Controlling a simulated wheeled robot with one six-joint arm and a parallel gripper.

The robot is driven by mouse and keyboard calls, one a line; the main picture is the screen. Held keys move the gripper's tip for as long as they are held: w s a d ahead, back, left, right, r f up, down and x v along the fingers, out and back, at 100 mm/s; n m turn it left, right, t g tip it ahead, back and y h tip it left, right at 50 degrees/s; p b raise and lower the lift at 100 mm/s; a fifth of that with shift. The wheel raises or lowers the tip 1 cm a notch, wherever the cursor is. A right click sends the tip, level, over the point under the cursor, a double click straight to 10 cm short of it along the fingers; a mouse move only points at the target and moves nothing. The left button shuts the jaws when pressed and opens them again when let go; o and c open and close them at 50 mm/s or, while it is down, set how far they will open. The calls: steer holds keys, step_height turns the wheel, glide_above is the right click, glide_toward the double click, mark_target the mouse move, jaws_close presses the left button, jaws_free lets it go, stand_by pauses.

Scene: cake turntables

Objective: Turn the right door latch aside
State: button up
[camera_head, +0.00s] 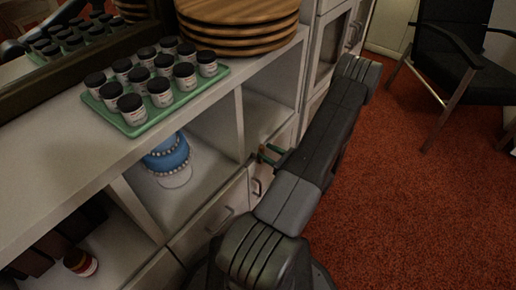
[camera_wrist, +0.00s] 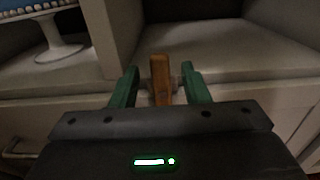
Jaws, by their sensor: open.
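The right door latch (camera_wrist: 160,78) is an orange-brown upright bar at the front edge of the shelf in the wrist view. My gripper (camera_wrist: 159,68) is open, with one green finger on each side of the latch. Gaps show between the latch and both fingers in this view. The latch's lower end is hidden behind the dark gripper body. The latch cannot be made out clearly there.
A blue cake (camera_head: 167,153) on a white stand is in the open shelf compartment, left of my gripper. Lidded jars on a green tray (camera_head: 134,130) and stacked wooden boards (camera_head: 240,33) stand on top. A drawer handle (camera_head: 222,219) juts out below.

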mark_target(264, 150)
steer(key=x, duration=0.5)
steer(key=shift+b, duration=0.35)
jaws_close()
